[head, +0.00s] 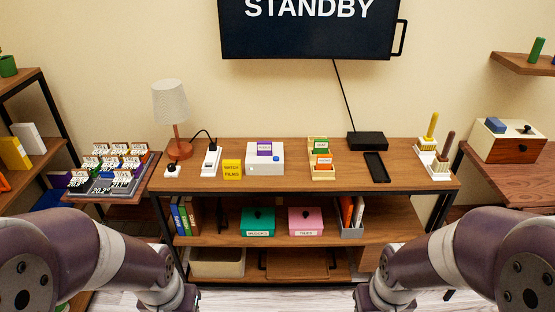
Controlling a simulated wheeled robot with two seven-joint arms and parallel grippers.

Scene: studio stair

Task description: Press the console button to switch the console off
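A white box-shaped console (265,167) sits on the wooden table top, left of centre. A dark wall screen (308,30) above the table reads STANDBY. My left and right arms come in from the bottom corners, and their grippers are below the picture edge, so I cannot see them. Nothing of mine touches the console.
On the wooden table (400,180) stand a lamp (171,105), a power strip (211,160), a yellow note (232,169), a card tray (321,173), a black box (367,140), a phone (376,167) and brushes (432,130). A shelf below holds boxes. Side tables flank it.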

